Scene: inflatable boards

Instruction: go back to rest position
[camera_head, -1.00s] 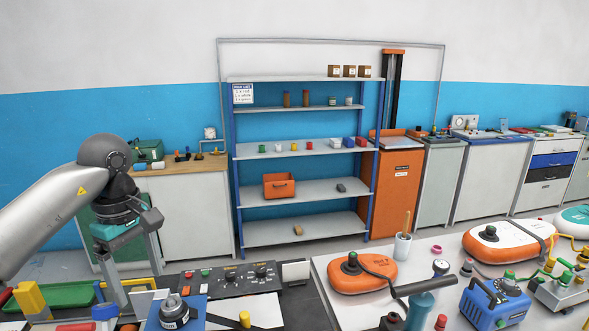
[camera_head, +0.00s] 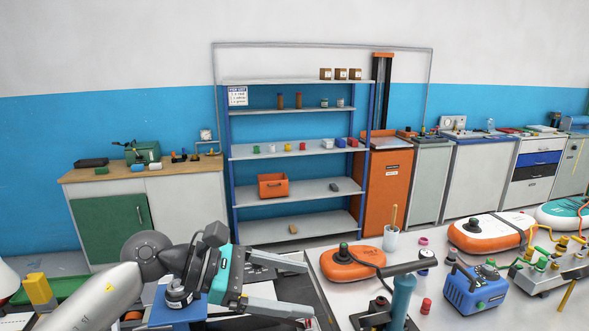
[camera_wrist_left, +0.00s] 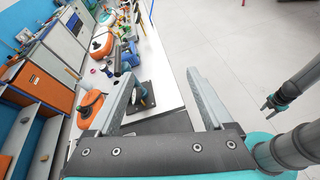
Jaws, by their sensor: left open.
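My left gripper (camera_head: 300,288) is at the lower middle of the head view, in front of the worktables. Its two grey fingers are apart with nothing between them. In the left wrist view its fingers (camera_wrist_left: 163,85) also stand wide apart and empty, with the white tabletop and a pump with a black base (camera_wrist_left: 138,95) beyond them. My right gripper (camera_wrist_left: 272,103) shows small at the right of the left wrist view, over the floor; its jaws are too small to read. It is not in the head view.
Orange-and-white inflatable boards (camera_head: 494,232), an orange disc (camera_head: 352,263), a blue box (camera_head: 475,288) and a teal pump (camera_head: 402,300) crowd the right table. A shelf rack (camera_head: 295,187) and cabinets line the wall. Open floor (camera_wrist_left: 235,35) shows in the left wrist view.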

